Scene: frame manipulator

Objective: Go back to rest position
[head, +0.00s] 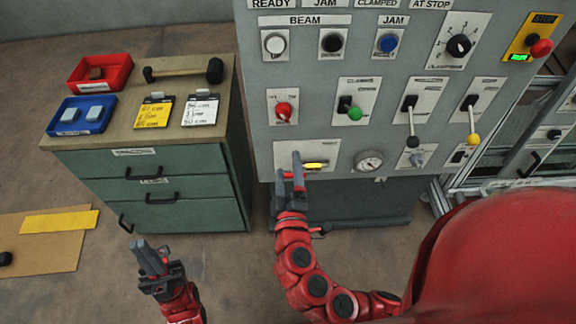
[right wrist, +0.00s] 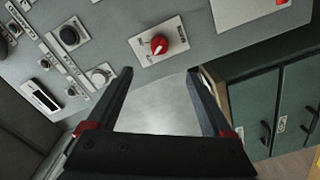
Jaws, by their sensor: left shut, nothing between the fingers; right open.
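My left gripper (head: 146,246) is low at the lower left of the head view, shut and empty, over the floor in front of the green cabinet. My right gripper (head: 288,168) is raised at the lower left part of the grey control panel (head: 340,125). Its two fingers are apart with nothing between them; they also show open in the right wrist view (right wrist: 160,75), with the panel beyond. A yellow handle (head: 316,165) shows just right of the fingers; I cannot tell whether they touch it. A red rotary knob (head: 284,111) is above the gripper and also shows in the right wrist view (right wrist: 158,44).
The green drawer cabinet (head: 170,195) stands left of the panel, with a red bin (head: 120,65), a blue bin (head: 58,126) and a hammer (head: 214,70) on top. Levers (head: 411,120) stick out at the panel's right. Floor is open around the left gripper.

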